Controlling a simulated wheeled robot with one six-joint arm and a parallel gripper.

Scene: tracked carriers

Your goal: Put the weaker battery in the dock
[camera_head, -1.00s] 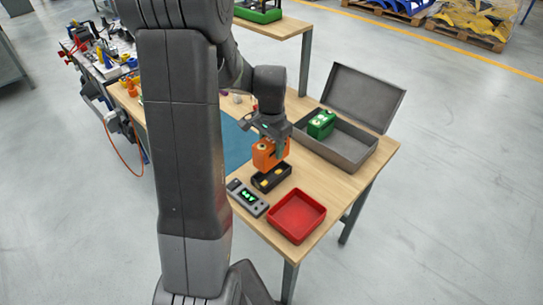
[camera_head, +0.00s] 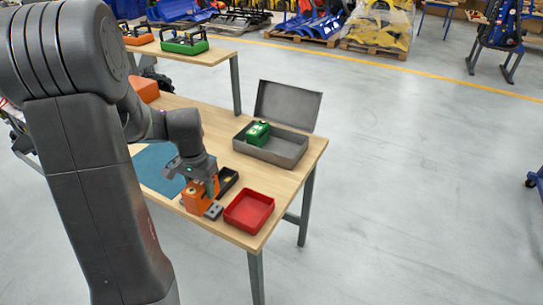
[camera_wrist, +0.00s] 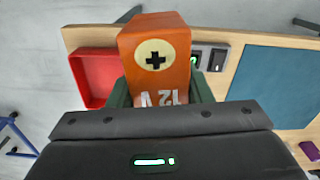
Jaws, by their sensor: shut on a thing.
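My gripper (camera_head: 204,186) is shut on an orange battery (camera_head: 196,199). The wrist view shows the orange battery (camera_wrist: 155,62) between green fingers, with a plus mark and "12 V" lettering. A grey tester (camera_head: 214,211) is partly hidden by the battery, which is over or beside it; I cannot tell if they touch. The tester also shows in the wrist view (camera_wrist: 217,58), with only a bit of green display visible. The black dock (camera_head: 229,181) is just behind and right of the battery, partly hidden. A green battery (camera_head: 258,133) sits inside the open grey case (camera_head: 290,150).
A red tray (camera_head: 249,211) stands at the table's front right, close to the tester. A blue mat (camera_head: 155,170) lies left of my gripper. The open case with its raised lid stands behind the dock. Another table (camera_head: 180,56) is at the back.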

